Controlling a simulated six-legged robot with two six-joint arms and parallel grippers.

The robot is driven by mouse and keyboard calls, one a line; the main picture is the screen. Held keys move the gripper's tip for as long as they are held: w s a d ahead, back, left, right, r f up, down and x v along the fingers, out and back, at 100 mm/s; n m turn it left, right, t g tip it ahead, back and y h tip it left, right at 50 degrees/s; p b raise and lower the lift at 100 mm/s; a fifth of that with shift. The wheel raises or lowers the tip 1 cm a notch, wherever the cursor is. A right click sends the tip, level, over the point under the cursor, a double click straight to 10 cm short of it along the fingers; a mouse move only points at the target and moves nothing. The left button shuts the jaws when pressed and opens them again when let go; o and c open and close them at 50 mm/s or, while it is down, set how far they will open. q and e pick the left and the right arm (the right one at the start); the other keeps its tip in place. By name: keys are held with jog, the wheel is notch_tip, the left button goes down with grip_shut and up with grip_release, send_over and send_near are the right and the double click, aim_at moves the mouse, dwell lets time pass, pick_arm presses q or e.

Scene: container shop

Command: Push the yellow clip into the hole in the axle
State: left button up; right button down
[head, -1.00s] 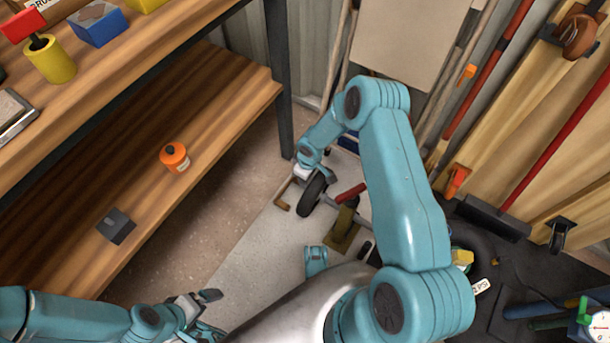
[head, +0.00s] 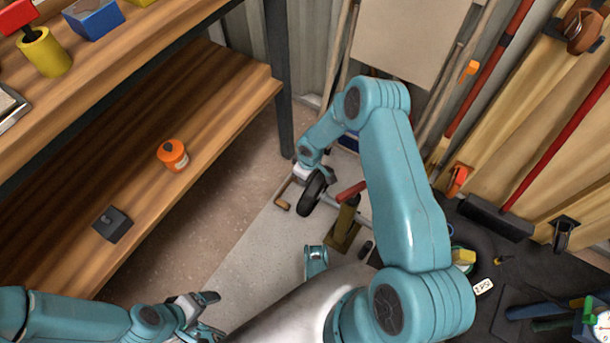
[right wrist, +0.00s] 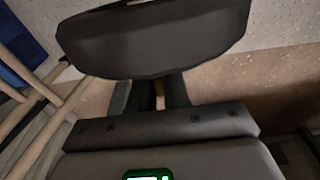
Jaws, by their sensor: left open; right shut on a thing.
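My right arm reaches down to the black wheel (head: 312,194) on the floor. The grey axle (head: 331,207) runs right from the wheel towards an olive stand (head: 344,228). My right gripper (head: 313,174) is beside the top of the wheel. A dark broad shape, probably the tyre, lies just beyond the fingers. The hole in the axle is not visible. My left gripper (head: 212,314) is open and empty at the bottom.
A wooden shelf (head: 190,125) at left carries an orange pot (head: 172,155) and a dark block (head: 112,224). A red-ended part (head: 350,192) stands by the axle. Tools hang at right. Grey floor (head: 265,250) is clear.

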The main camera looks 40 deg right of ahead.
pick_arm(q)
jog(key=shift+s+f+b, duration=0.3)
jog(key=shift+f+b, duration=0.25)
jog(key=shift+f, duration=0.2)
pick_arm(e)
jog(key=shift+f, duration=0.5)
jog(key=c, duration=1)
grip_release()
pick_arm(q)
jog(key=shift+r, duration=0.1)
